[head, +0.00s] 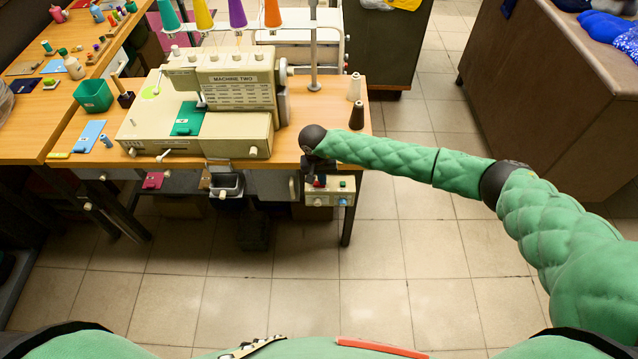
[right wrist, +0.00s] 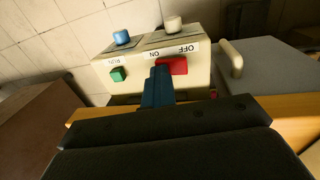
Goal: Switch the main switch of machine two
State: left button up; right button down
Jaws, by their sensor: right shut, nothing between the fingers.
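Machine two (head: 225,85) is a cream sewing machine on the wooden table, with a "MACHINE TWO" plate. Its cream switch box (head: 341,196) hangs under the table's front right edge. In the right wrist view the box (right wrist: 135,84) carries a red switch (right wrist: 180,66) below the ON and OFF labels, and a green button (right wrist: 118,75) by RUN. My right gripper (head: 315,180) is at the box; its shut, empty fingers (right wrist: 159,75) overlap the left end of the red switch. I cannot tell whether they touch it. My left gripper is not in view.
The table edge (head: 352,160) lies directly above the box. Two thread cones (head: 355,88) stand at the table's right corner. A green bin (head: 94,95) is at left. A brown counter (head: 560,90) stands at right. The tiled floor between is clear.

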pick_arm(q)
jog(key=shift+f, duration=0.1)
pick_arm(e)
jog(key=shift+s+f, duration=0.35)
jog(key=shift+f, duration=0.1)
jog(key=shift+w+a+r, duration=0.15)
jog(key=shift+w+r, duration=0.05)
jog(key=shift+r, duration=0.6)
pick_arm(q)
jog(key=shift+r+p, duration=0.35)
jog(key=shift+p, duration=0.05)
pick_arm(e)
jog(key=shift+w+a+r, duration=0.1)
jog(key=shift+r, duration=0.85)
jog(key=shift+w+a+r, duration=0.1)
jog(key=shift+r, duration=0.8)
jog(key=shift+s, duration=0.1)
